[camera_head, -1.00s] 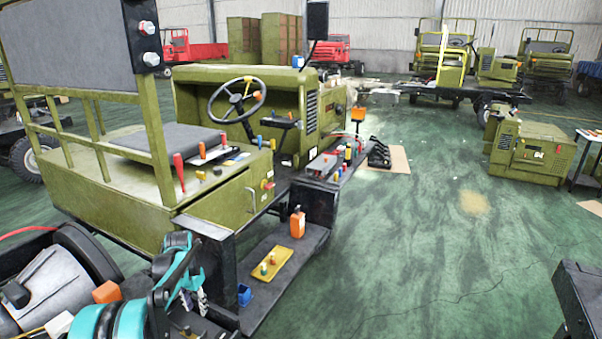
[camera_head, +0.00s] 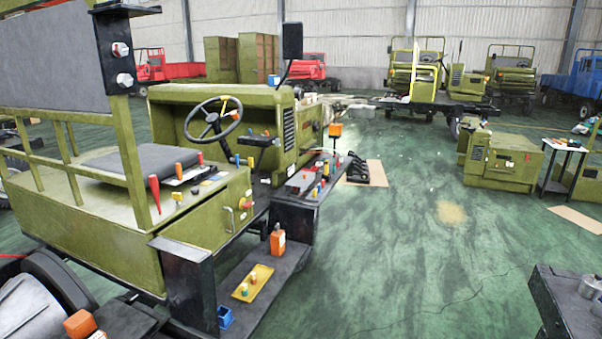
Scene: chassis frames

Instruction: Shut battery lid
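The olive-green vehicle chassis (camera_head: 85,228) fills the left side of the head view. A green side panel with a handle (camera_head: 229,220) sits below its seat and looks shut. A dark box-like shelf (camera_head: 292,212) along its side carries several small coloured items and tools. I cannot tell which part is the battery lid. Neither of my grippers is in view.
A low dark step (camera_head: 277,285) holds a yellow tray (camera_head: 262,274), an orange bottle (camera_head: 277,240) and a blue container (camera_head: 225,316). A dark bench corner (camera_head: 570,305) stands at bottom right. Green floor (camera_head: 400,250) between is clear.

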